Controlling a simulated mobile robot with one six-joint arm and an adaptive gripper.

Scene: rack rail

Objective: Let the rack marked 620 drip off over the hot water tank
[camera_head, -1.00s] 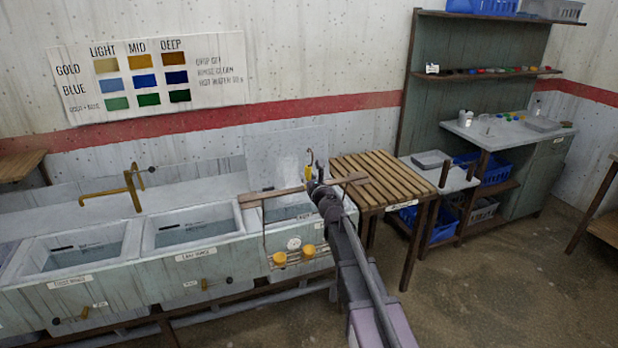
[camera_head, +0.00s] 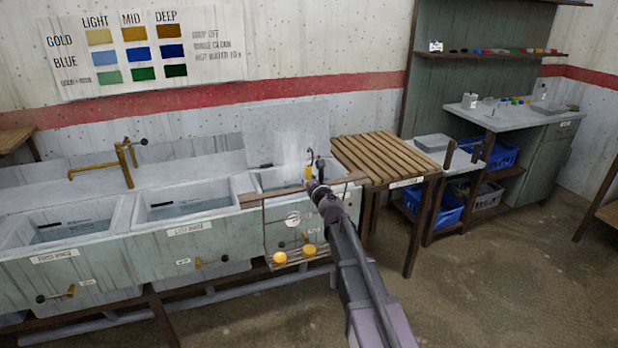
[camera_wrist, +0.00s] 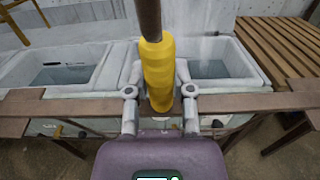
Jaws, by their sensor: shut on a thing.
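My gripper (camera_head: 318,187) is shut on the yellow grip of the rack; the yellow grip (camera_wrist: 158,75) stands between the fingers in the wrist view (camera_wrist: 160,102). The rack has a brown crossbar (camera_head: 280,197), thin wires, a round pale tag (camera_head: 293,219) and two yellow balls (camera_head: 280,258) low down. The tag's number is too small to read. The hot water tank appears to be the steaming right-hand basin (camera_head: 276,181), with a raised grey lid behind it. The rack hangs upright, its lower part overlapping the basin's front face; its depth clearance is unclear.
Two more basins stand to the left, a middle one (camera_head: 185,198) and a far-left one (camera_head: 62,228). A brass tap (camera_head: 124,165) rises behind them. A slatted wooden stand (camera_head: 385,157) adjoins the steaming basin on the right. Open floor lies to the right.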

